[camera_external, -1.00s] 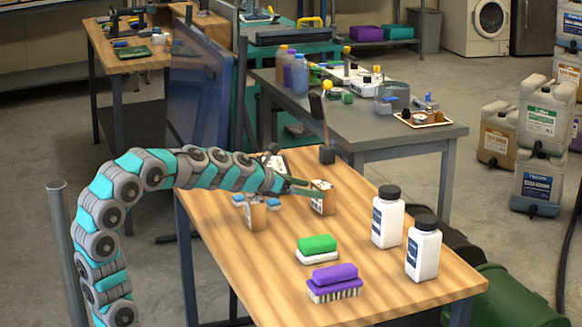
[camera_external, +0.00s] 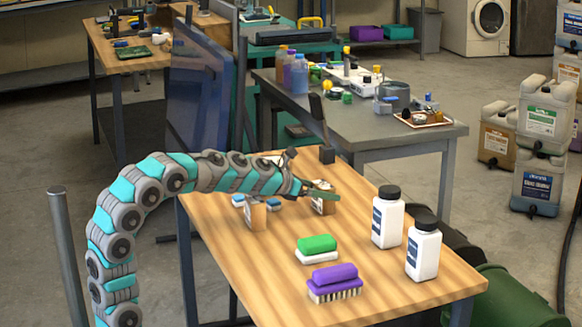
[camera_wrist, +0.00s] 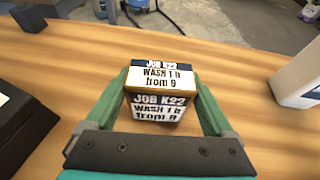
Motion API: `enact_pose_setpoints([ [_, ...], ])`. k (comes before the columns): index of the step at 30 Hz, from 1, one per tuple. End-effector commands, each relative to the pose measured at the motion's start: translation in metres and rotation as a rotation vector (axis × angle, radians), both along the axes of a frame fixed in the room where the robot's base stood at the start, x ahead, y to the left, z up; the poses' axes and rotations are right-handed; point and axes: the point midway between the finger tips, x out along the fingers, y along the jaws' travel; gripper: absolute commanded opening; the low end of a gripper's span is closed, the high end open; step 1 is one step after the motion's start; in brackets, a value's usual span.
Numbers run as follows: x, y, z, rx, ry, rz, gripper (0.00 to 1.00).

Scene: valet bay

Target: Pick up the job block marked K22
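The job block marked K22 (camera_wrist: 161,98) stands upright on the wooden table in the wrist view, its label reading "JOB K22, WASH 1 h, from 9" on the top and near face. My gripper (camera_wrist: 161,80) has its two green fingers on either side of it, with narrow gaps showing near the block's front part. In the external view, my gripper (camera_external: 322,191) is over the block (camera_external: 322,207), hiding its upper part. A second wooden block (camera_external: 256,216) stands to its left, its marking too small to read.
Two white bottles (camera_external: 388,217), a green brush (camera_external: 317,246) and a purple brush (camera_external: 334,281) stand toward the table's front right. Blue items (camera_external: 273,203) lie near the second block. A dark object (camera_wrist: 20,125) is close to my gripper's left in the wrist view.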

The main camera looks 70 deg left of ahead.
Motion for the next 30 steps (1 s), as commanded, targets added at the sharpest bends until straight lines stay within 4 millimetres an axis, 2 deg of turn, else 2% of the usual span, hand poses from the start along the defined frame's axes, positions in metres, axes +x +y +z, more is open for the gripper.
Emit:
enact_pose_setpoints([
  [2, 0.000, 0.000, 0.000, 0.000, 0.000, 0.000, 0.74],
  [15, 0.000, 0.000, -0.001, 0.000, 0.001, 0.000, 0.26],
  [23, 0.000, 0.000, 0.004, 0.000, 0.000, 0.001, 0.26],
  [26, 0.000, 0.002, 0.016, 0.003, -0.001, 0.003, 0.26],
  [30, -0.001, 0.002, 0.043, 0.003, 0.000, 0.001, 0.26],
])
